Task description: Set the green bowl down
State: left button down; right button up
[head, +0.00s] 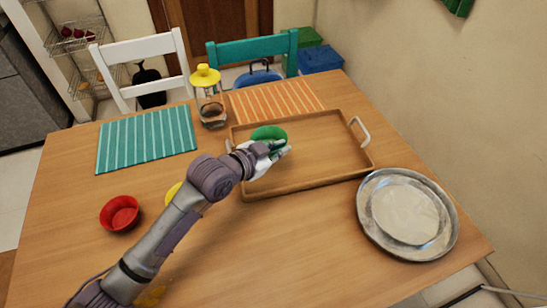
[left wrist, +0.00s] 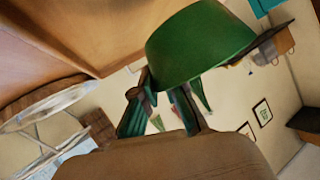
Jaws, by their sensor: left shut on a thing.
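The green bowl (head: 268,132) is over the left part of the wooden tray (head: 325,150) in the head view. My left gripper (head: 280,150) is at its near side, shut on it. In the left wrist view the bowl (left wrist: 200,45) fills the upper middle, with the gripper's fingers (left wrist: 165,105) at its lower edge. I cannot tell whether the bowl touches the tray floor. My right gripper is not in view.
A glass jar with a yellow lid (head: 209,98) is behind the tray. A metal plate (head: 406,214) lies at right. The tray's right half is empty.

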aim_at(272, 167)
pick_arm(q)
jog(key=shift+w+a+f, duration=0.8)
jog(key=shift+w+a, duration=0.05)
jog(key=shift+f, duration=1.9)
jog(key=shift+f+b, duration=0.15)
jog(key=shift+b, duration=0.15)
jog(key=c, duration=1.3)
grip_release()
jog(key=shift+o, duration=0.2)
